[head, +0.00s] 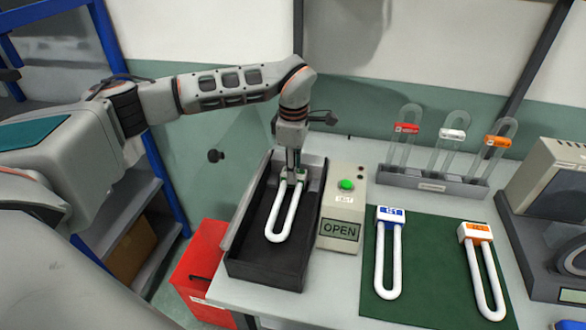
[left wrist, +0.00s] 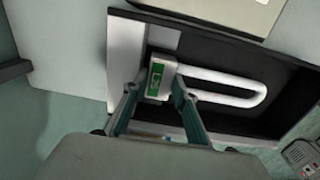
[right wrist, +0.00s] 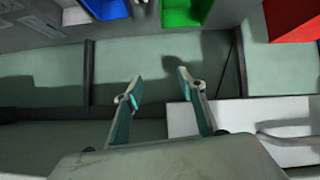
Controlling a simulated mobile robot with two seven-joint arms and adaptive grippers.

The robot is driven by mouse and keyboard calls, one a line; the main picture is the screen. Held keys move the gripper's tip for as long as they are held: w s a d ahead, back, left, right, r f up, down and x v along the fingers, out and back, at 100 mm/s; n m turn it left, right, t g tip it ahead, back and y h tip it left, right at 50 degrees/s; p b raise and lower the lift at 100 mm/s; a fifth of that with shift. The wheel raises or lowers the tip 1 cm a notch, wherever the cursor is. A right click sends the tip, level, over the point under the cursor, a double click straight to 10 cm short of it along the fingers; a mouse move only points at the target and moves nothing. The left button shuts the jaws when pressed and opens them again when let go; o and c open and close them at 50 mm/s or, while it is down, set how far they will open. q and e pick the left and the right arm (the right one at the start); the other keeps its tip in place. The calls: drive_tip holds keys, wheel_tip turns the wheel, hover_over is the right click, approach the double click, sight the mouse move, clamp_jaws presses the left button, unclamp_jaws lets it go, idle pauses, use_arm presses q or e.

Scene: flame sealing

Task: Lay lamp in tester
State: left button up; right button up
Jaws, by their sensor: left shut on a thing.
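The lamp (head: 276,238) is a white U-shaped tube with a white base that has a green label. My left gripper (head: 292,172) is shut on the lamp's base, which also shows between the fingers in the left wrist view (left wrist: 161,78). The lamp is inside the outline of the tester (head: 265,273), a dark open-topped box, with its bend toward the front. I cannot tell whether the tube touches the tester's floor. The tester's control panel (head: 340,212) has a green button and a display reading OPEN. My right gripper (right wrist: 160,80) is open and empty, away from the lamp.
A green mat (head: 428,262) holds a blue-based lamp (head: 390,212) and an orange-based lamp (head: 476,232). A rack (head: 432,183) of clear tubes stands behind. A grey machine (head: 540,260) is at the right. A red bin (head: 200,270) stands left of the table.

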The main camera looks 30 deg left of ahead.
use_arm(q)
drive_tip(key=shift+s+f, duration=0.15)
drive_tip(key=shift+f, duration=0.45)
drive_tip(key=o, duration=1.1)
drive_tip(key=shift+o, duration=1)
drive_tip(key=shift+w+f, duration=0.2)
drive_tip(key=shift+w, duration=0.25)
drive_tip(key=shift+s+r, duration=0.15)
drive_tip(key=shift+r, duration=0.4)
wheel_tip(320, 180, up, 11)
drive_tip(key=shift+r, duration=0.2)
drive_tip(key=shift+s, duration=0.1)
